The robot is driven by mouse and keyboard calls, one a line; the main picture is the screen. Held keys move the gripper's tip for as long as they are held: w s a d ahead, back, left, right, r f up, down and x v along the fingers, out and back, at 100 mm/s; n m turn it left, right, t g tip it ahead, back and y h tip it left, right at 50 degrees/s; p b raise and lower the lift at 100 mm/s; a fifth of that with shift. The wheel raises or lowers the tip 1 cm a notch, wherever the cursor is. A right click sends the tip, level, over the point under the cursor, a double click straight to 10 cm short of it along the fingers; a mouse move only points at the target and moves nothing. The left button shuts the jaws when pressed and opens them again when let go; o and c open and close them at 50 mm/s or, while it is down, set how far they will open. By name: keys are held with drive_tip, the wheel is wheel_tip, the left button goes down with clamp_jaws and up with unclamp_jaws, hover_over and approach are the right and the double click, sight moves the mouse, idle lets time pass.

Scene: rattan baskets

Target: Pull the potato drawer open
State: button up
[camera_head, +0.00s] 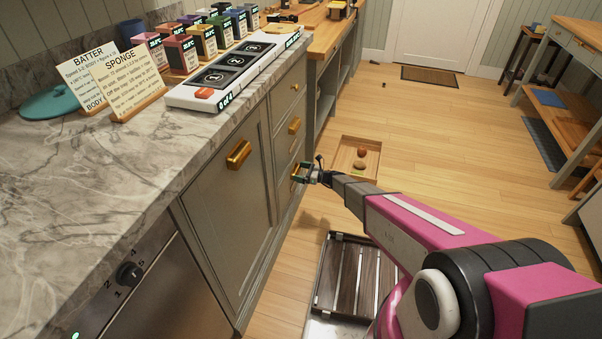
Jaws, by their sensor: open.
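The grey cabinet under the marble counter has a column of drawers with brass handles. The upper handle (295,87) and the middle handle (294,125) are clear of my arm. My gripper (301,173) is open at the lowest handle (295,171), close against the drawer front. I cannot tell whether its fingers are around the handle or only beside it. The lowest drawer looks flush with the cabinet. No label shows which drawer is the potato drawer.
A shallow wooden box (374,171) with round brown items lies low beyond my gripper. The counter (60,180) holds cards, coloured boxes and a white panel. Wooden floor (450,150) is free to the right.

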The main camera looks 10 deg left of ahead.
drive_tip(key=c, duration=1)
drive_tip(key=shift+o, duration=0.2)
drive_tip(key=s+d, duration=0.3)
drive_tip(key=d, duration=3.7)
drive_tip(key=shift+s+d, duration=0.15)
drive_tip(key=shift+d, duration=0.15)
drive_tip(key=o, duration=1)
drive_tip(key=shift+c, duration=0.2)
drive_tip(key=shift+d, duration=0.1)
